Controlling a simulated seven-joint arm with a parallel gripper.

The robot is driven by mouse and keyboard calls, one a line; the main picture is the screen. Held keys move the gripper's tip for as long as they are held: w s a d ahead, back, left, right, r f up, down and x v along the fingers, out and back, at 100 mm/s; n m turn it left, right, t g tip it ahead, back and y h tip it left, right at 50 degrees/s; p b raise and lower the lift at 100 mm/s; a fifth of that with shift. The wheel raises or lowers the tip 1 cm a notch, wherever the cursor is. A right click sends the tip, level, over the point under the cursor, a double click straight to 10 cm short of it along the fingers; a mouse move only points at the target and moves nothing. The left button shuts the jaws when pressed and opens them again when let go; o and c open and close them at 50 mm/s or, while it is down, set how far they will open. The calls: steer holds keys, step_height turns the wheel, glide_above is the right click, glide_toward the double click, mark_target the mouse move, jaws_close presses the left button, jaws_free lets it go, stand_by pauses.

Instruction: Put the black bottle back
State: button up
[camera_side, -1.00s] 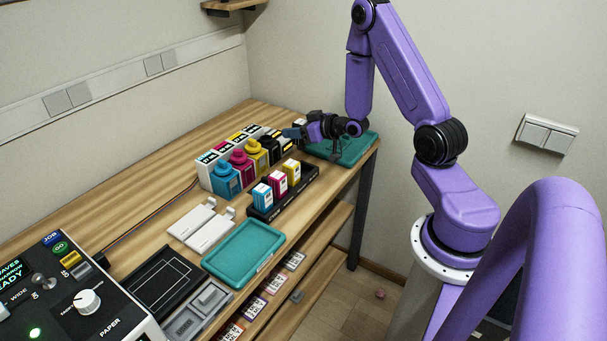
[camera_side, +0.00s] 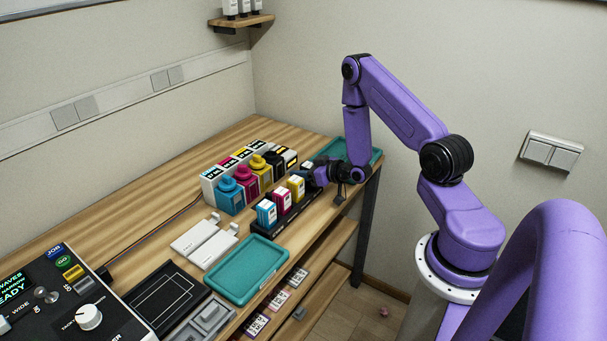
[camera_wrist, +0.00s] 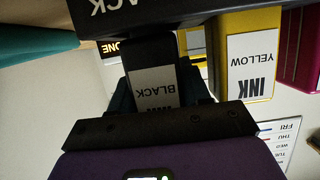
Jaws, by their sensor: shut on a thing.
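My gripper (camera_side: 322,175) is at the right end of the black rack (camera_side: 257,226), beside the yellow bottle (camera_side: 296,187). In the wrist view, which is upside down, my gripper (camera_wrist: 158,98) is shut on the black bottle (camera_wrist: 152,84), whose white label reads BLACK. The yellow bottle (camera_wrist: 250,65) stands beside it there, with a gap between. The rack's edge (camera_wrist: 170,14), with lettering ending in ACK, hides the black bottle's lower end. I cannot tell whether it rests in the rack. In the side view my gripper mostly hides it.
Cyan (camera_side: 266,212) and magenta (camera_side: 281,201) bottles stand in the same rack. Behind it is a row of larger containers with knobbed tops, including a cyan one (camera_side: 229,196). A teal tray (camera_side: 248,270) lies in front, and another teal tray (camera_side: 336,148) is at the back right.

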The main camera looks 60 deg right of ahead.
steer(key=shift+f, duration=0.45)
steer(key=shift+f, duration=0.15)
steer(key=o, duration=1)
steer(key=shift+v, duration=3.85)
